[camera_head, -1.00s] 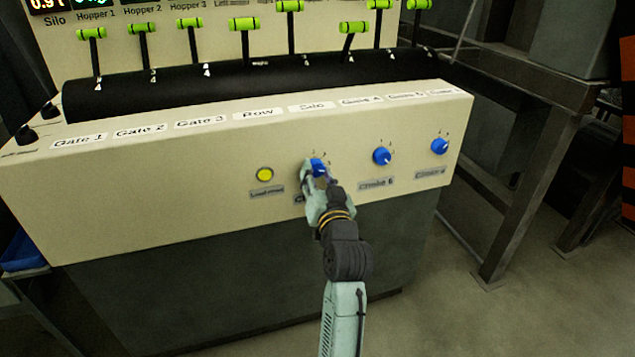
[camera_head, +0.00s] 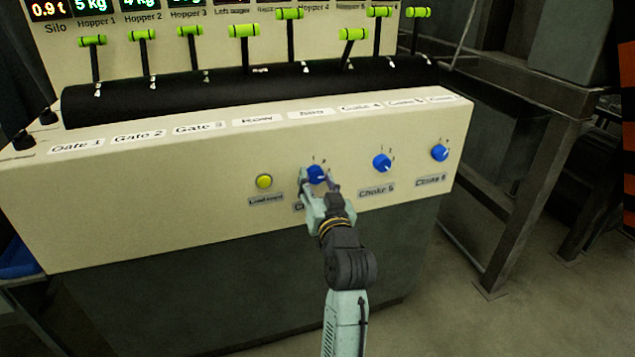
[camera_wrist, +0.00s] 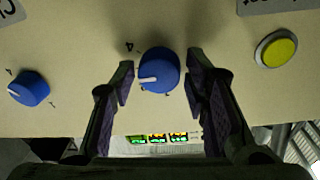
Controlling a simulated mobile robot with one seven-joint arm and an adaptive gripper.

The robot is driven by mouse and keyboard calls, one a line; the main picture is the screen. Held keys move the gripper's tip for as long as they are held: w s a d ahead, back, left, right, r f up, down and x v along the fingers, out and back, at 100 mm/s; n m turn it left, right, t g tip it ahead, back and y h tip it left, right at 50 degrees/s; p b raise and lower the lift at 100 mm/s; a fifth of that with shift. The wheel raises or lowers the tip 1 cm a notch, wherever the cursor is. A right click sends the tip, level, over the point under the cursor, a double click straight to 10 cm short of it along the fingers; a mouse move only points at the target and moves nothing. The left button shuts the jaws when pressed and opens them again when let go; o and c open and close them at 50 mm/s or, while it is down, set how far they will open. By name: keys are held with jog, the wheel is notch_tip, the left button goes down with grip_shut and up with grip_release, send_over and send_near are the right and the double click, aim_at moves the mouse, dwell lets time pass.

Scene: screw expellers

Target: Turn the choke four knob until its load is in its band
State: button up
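The choke four knob (camera_head: 317,173) is the leftmost of the blue knobs on the front of the cream console; its label is mostly hidden by my gripper. In the wrist view the knob (camera_wrist: 159,70) sits between the two fingers of my gripper (camera_wrist: 160,76), with a gap on each side. The wrist view is upside down to the console; there the white pointer points left. My gripper (camera_head: 319,184) is open around the knob. The load display for this choke cannot be made out; the displays (camera_head: 90,6) along the top are partly cut off.
The choke five knob (camera_head: 382,163) and choke six knob (camera_head: 440,153) are to the right. A yellow button (camera_head: 264,181) is to the left. Several green-handled levers (camera_head: 289,14) stand behind the console top. The floor (camera_head: 440,310) in front right is clear.

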aim_at(314, 133)
jog(key=shift+o, duration=1)
notch_tip(314, 133, up, 10)
